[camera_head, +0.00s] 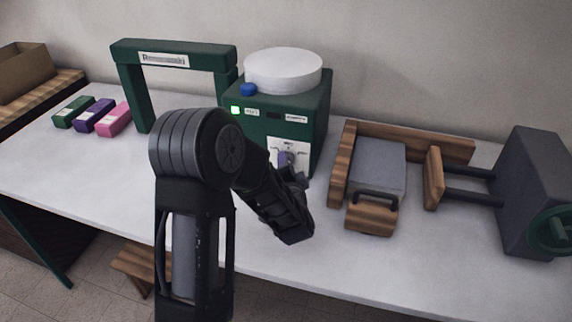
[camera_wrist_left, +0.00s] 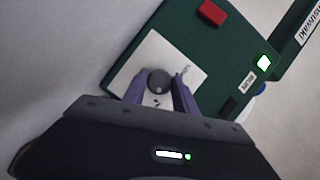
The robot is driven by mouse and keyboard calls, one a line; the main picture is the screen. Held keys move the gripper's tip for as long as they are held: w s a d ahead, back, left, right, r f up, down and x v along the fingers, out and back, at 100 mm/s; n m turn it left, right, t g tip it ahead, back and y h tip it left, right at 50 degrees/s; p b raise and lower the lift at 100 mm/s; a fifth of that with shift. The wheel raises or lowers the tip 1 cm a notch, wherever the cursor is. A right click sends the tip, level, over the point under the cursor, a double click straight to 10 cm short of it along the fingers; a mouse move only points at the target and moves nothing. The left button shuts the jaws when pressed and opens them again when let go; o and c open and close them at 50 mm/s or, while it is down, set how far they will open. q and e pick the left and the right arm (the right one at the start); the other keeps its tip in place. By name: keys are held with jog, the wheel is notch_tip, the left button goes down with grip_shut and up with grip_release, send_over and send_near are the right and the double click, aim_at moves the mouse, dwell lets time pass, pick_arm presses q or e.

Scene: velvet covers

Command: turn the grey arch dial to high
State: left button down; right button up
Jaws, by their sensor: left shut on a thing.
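The grey dial (camera_wrist_left: 159,82) sits on a white plate (camera_wrist_left: 148,62) on the front of the green machine (camera_head: 262,128). In the head view the dial (camera_head: 290,158) is partly hidden by my left gripper (camera_head: 287,163). My left gripper is shut on the dial; the wrist view shows a purple finger of the gripper (camera_wrist_left: 160,90) on each side of it. Marks around the dial are too small to read, so its setting cannot be told. My right gripper is not in view.
A white round lid (camera_head: 283,70), a blue knob (camera_head: 248,89) and a lit green lamp (camera_head: 235,109) are on the machine. A green arch frame (camera_head: 139,95) stands left of it. A wooden fixture (camera_head: 341,165) with a grey block stands right. The table's left front (camera_head: 90,165) is clear.

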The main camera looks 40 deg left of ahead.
pick_arm(q)
jog(key=shift+w+r, duration=0.1)
jog(key=c, duration=1)
grip_release()
jog(key=shift+o, duration=0.2)
jog(key=v, duration=0.8)
jog(key=shift+f, duration=0.25)
